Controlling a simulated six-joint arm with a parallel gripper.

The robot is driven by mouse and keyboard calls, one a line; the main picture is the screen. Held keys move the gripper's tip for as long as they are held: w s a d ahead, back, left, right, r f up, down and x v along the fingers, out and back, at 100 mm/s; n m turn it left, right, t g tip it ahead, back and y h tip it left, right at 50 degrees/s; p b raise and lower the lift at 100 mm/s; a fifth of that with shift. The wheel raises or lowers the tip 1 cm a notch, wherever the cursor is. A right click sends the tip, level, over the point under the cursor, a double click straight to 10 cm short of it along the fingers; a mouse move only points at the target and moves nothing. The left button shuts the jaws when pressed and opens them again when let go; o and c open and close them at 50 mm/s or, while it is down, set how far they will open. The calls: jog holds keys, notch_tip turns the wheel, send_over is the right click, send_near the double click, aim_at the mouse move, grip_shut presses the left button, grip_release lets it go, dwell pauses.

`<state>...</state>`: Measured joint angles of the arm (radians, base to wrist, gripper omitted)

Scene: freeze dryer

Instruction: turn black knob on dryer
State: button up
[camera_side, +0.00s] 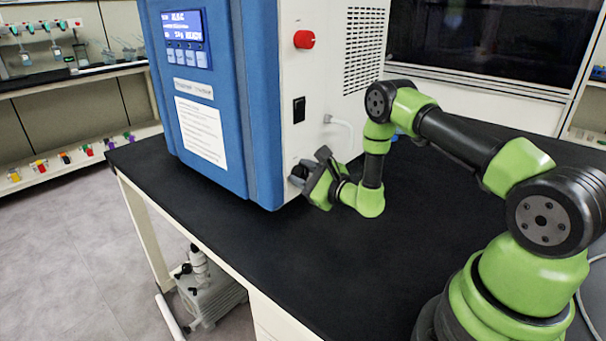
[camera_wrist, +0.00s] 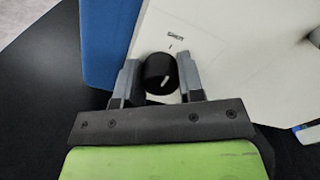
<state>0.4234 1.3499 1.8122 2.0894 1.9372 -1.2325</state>
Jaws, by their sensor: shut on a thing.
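The freeze dryer (camera_side: 275,90) stands on the black bench, with a blue front and a white side panel. In the side view my gripper (camera_side: 300,175) is at the lower part of the panel and mostly hides the knob.
A red knob (camera_side: 304,39), a black switch (camera_side: 299,110) and a vent grille (camera_side: 365,50) are higher on the panel. The black benchtop (camera_side: 270,240) is clear in front. A pump (camera_side: 210,290) stands below.

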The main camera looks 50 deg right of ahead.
dwell(0.4)
jog(key=o, duration=0.9)
jog(key=s, duration=1)
jog(key=shift+w, duration=0.1)
